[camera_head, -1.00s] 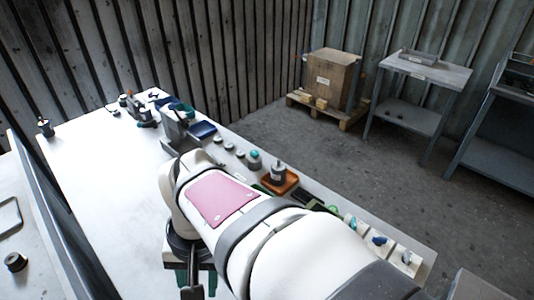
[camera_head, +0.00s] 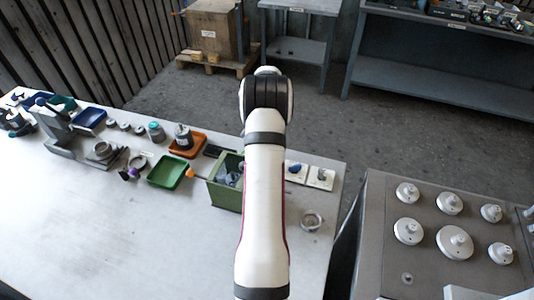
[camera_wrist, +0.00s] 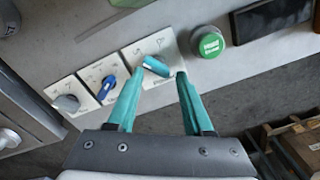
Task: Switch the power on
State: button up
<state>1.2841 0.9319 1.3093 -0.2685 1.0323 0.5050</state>
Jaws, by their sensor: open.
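In the wrist view my gripper (camera_wrist: 161,76) has teal fingers, spread open with nothing between the pads. Their tips lie just below a teal rotary knob (camera_wrist: 156,66) on a white plate, one toward each side. I cannot tell the depth gap or whether they touch it. The knob's handle lies nearly crosswise, tilted. To its left are a blue knob (camera_wrist: 106,87) and a grey knob (camera_wrist: 67,103), each on its own white plate. A green button (camera_wrist: 207,42) sits to the right. The plate markings are too small to read. In the head view my arm hides the gripper and teal knob.
In the head view, a green bin (camera_head: 226,190) with parts stands left of my arm. A green tray (camera_head: 170,172) and an orange tray (camera_head: 188,146) lie further left. A grey fixture with white discs (camera_head: 455,243) stands at right. The near tabletop is clear.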

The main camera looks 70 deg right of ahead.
jog(key=n, duration=0.2)
jog(key=f+n, duration=0.1)
jog(key=n, duration=0.3)
jog(key=shift+s+a+f, duration=0.15)
jog(key=shift+s+a, duration=0.05)
jog(key=shift+a, duration=0.1)
jog(key=n, duration=0.7)
jog(key=shift+f, duration=0.6)
jog(key=shift+c, duration=0.2)
grip_shut()
jog(key=shift+r, duration=0.1)
